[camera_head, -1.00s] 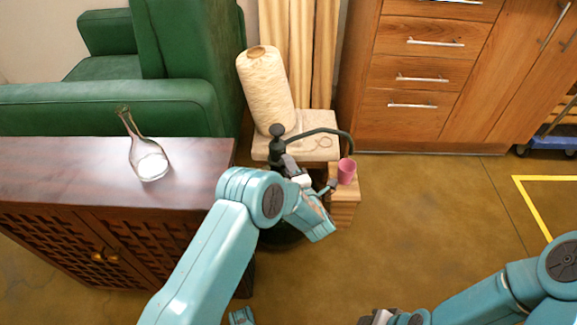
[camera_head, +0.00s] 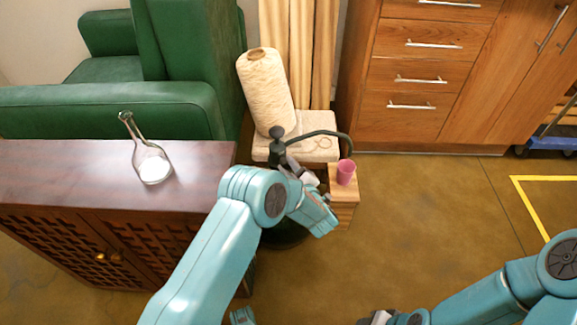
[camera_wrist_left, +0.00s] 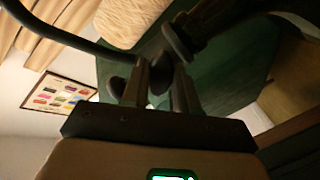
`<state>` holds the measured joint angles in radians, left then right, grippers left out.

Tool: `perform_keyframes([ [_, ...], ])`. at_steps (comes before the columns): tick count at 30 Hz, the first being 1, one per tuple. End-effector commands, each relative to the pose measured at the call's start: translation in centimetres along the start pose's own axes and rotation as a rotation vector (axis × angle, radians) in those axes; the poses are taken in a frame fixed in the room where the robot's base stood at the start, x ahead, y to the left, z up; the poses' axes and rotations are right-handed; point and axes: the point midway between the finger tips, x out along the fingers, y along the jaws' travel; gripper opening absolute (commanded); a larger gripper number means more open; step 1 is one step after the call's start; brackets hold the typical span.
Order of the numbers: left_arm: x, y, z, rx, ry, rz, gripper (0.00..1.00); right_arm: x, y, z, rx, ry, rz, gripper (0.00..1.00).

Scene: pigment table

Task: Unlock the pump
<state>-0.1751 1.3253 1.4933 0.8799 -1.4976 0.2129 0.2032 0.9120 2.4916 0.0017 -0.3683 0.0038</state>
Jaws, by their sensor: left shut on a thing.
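The pump (camera_head: 278,152) is a dark upright piece with a round knob on top. Its dark hose (camera_head: 328,132) arches right towards a pink cup (camera_head: 346,172). My left gripper (camera_head: 289,167) is at the pump's upper part, just below the knob. In the left wrist view, the fingers of my left gripper (camera_wrist_left: 160,85) are shut on a dark part of the pump (camera_wrist_left: 178,45); which part is hard to tell in the dim light. My left arm hides much of the pump's lower body. My right gripper (camera_head: 376,317) shows only partly at the bottom edge, its fingers unclear.
The pink cup stands on a small wooden block (camera_head: 344,188). A cream thread cone (camera_head: 266,92) stands on a pale stand (camera_head: 318,152) behind the pump. A glass flask (camera_head: 152,168) stands on the dark cabinet (camera_head: 60,165) at left.

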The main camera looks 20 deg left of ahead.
Motion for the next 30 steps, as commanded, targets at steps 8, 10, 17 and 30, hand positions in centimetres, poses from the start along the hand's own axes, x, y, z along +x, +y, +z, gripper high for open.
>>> perform_keyframes([
  [8, -0.1, 0.1, 0.0, 0.259, -0.001, -0.035, 0.00, -0.7, -0.2, 0.4, 0.004, -0.015, 0.001, 0.43],
  [10, -0.1, 0.1, 0.0, 0.322, -0.001, -0.044, 0.00, -0.8, -0.3, 0.5, 0.004, -0.018, 0.001, 0.43],
  [17, -0.1, 0.1, 0.1, 0.508, -0.001, -0.068, 0.00, -1.1, -0.4, 0.7, 0.004, -0.024, 0.001, 0.43],
  [30, -0.1, 0.1, 0.1, 0.708, -0.002, -0.093, 0.00, -1.4, -0.5, 0.8, 0.002, -0.025, 0.001, 0.43],
])
